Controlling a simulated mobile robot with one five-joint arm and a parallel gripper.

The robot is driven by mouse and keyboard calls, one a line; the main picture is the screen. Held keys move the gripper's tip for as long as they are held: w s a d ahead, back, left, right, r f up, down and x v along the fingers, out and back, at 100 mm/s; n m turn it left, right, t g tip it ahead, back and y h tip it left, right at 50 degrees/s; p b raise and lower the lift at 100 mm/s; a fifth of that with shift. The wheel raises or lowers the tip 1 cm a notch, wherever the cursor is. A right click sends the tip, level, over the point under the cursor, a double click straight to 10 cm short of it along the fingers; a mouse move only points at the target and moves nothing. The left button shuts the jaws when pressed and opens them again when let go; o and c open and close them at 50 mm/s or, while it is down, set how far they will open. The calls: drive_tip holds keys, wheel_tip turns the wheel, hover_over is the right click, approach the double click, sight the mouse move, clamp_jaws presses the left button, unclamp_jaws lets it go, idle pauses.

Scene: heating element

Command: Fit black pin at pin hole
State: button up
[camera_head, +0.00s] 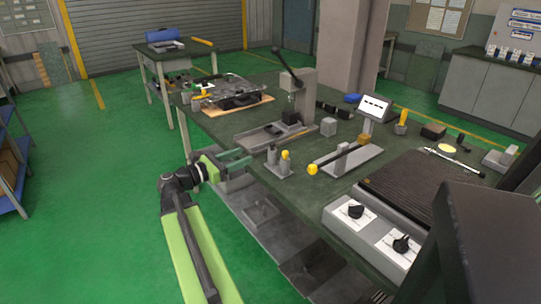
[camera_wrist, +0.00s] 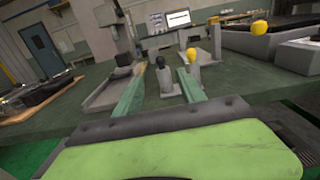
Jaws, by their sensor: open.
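A small grey stand (camera_head: 278,170) near the table's front edge holds a black-topped pin (camera_head: 271,152) and a yellow-topped pin (camera_head: 285,155), both upright. In the wrist view the black pin (camera_wrist: 160,62) shows ahead between my fingers, and the yellow pin (camera_wrist: 192,55) is just right of them. My gripper (camera_head: 245,158) is open and empty, left of the stand and apart from it. Its two green fingers (camera_wrist: 160,78) point toward the stand. I cannot make out the pin hole in either view.
A lever press (camera_head: 303,95) stands behind the stand. A grey plate with a yellow-ended bar (camera_head: 343,158) lies to the right, then a hotplate with black dials (camera_head: 368,225). A fixture on a wooden board (camera_head: 235,98) is at the far left. Green floor (camera_head: 110,190) is clear to the left.

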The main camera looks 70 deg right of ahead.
sight(270, 146)
drive_tip(key=x, duration=1.1)
drive_tip(key=shift+s+d, duration=0.15)
drive_tip(key=shift+d, duration=0.1)
drive_tip(key=x, duration=0.5)
drive_tip(key=shift+d+f, duration=0.1)
drive_tip(key=shift+f, duration=0.1)
clamp_jaws()
